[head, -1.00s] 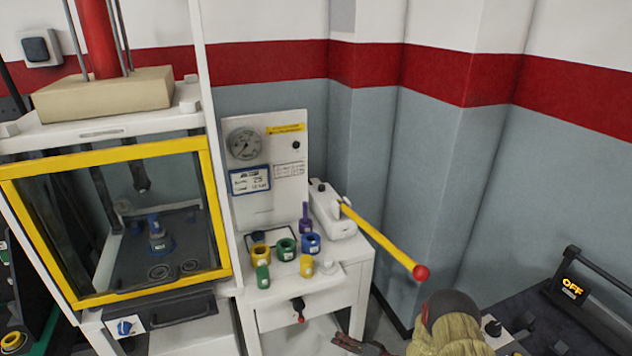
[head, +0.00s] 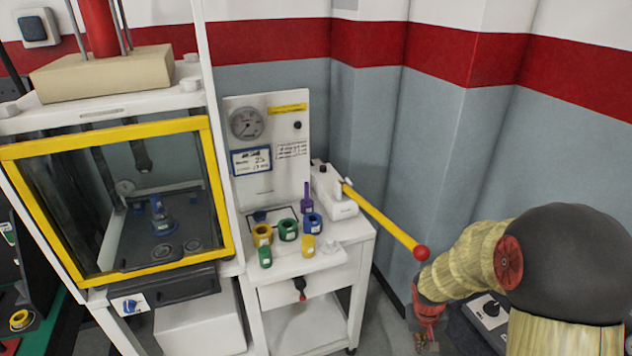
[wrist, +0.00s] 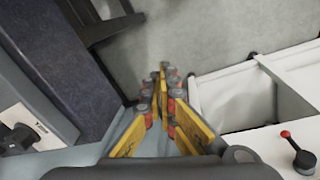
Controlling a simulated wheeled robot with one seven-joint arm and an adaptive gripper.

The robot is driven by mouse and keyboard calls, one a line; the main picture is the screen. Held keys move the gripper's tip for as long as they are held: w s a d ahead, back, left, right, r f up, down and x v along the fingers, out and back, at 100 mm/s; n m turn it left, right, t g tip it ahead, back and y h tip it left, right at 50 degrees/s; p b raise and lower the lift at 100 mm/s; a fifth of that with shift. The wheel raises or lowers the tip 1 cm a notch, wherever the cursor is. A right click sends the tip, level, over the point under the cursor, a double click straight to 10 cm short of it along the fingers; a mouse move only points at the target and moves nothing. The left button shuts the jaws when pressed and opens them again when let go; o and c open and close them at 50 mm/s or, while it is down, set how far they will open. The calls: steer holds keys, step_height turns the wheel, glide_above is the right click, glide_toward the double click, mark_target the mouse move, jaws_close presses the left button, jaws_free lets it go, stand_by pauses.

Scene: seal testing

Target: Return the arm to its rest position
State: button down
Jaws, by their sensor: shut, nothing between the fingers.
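My gripper (head: 428,345) is at the lower right of the head view, at the end of my bent arm, apart from the white test bench (head: 350,262) to its left. In the wrist view my gripper (wrist: 163,70) points down over the grey floor. Its yellow fingers come together at the tips, shut and empty. My arm hides part of the dark table at the right in the head view.
A yellow lever with a red knob (head: 421,253) sticks out from the bench towards my arm. Coloured rings (head: 288,230) stand on the bench top. A yellow-framed press cabinet (head: 226,215) is at the left. The dark table (wrist: 50,70) lies left of my gripper.

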steer(key=s+a+r+t, duration=0.1)
steer(key=s+a+r, duration=0.2)
steer(key=s+r, duration=0.3)
steer(key=s+a+r+t+y, duration=0.1)
steer(key=s+r, duration=0.5)
steer(key=r, duration=0.7)
steer(key=s+a+r+t, duration=0.2)
steer(key=s+a+r, duration=0.3)
steer(key=r, duration=0.5)
steer(key=shift+s+a+r+t+y, duration=0.3)
steer(key=shift+s+t, duration=0.1)
steer(key=shift+s, duration=0.35)
